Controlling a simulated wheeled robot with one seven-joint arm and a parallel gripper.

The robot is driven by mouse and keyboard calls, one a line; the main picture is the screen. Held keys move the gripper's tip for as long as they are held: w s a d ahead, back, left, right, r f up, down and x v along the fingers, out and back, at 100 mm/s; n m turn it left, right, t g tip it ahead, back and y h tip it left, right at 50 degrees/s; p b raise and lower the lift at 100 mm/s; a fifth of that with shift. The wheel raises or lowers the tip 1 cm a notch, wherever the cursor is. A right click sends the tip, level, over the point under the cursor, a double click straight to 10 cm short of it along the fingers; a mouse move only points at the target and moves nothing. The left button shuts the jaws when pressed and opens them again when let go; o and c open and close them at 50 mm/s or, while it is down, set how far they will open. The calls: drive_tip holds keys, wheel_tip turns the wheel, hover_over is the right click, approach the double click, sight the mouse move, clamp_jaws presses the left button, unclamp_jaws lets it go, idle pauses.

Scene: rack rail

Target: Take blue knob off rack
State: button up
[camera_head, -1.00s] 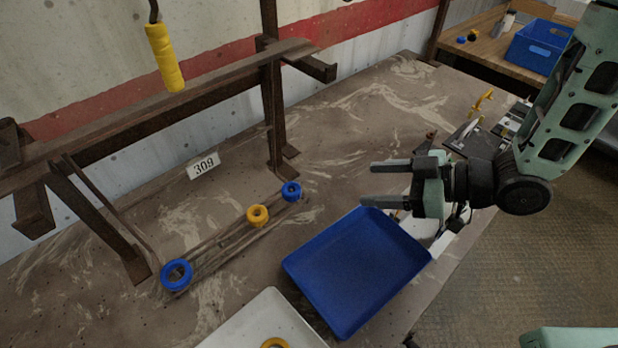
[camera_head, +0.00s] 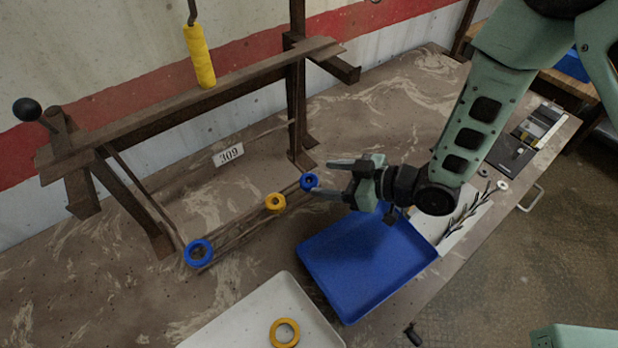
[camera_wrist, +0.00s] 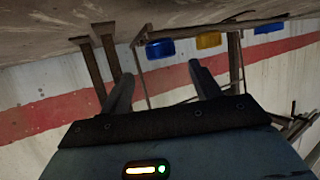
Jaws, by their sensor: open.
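A low rail (camera_head: 238,235) on the table carries a blue knob (camera_head: 310,181) at its right end, a yellow knob (camera_head: 275,202) in the middle and a larger blue ring-shaped knob (camera_head: 198,253) at its left end. My gripper (camera_head: 324,178) is open and empty, with its fingertips close to the right-end blue knob. In the wrist view my gripper (camera_wrist: 160,71) has that blue knob (camera_wrist: 160,48) just beyond its tips, in line with the gap. I cannot tell whether the tips touch it. The yellow knob (camera_wrist: 208,40) and far blue knob (camera_wrist: 268,28) show beside it.
A blue tray (camera_head: 375,296) lies below my gripper. A white tray (camera_head: 222,327) with a yellow ring (camera_head: 285,333) is at the front. A rusty metal frame (camera_head: 298,100) stands behind the rail, with a yellow handle (camera_head: 200,56) hanging above.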

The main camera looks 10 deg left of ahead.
sight(305, 178)
drive_tip(key=x, duration=0.2)
drive_tip(key=p+x, duration=0.1)
drive_tip(key=x, duration=0.1)
drive_tip(key=shift+s+f, duration=0.2)
drive_tip(key=shift+s, duration=0.05)
drive_tip(key=shift+c, duration=0.3)
drive_tip(key=c, duration=1)
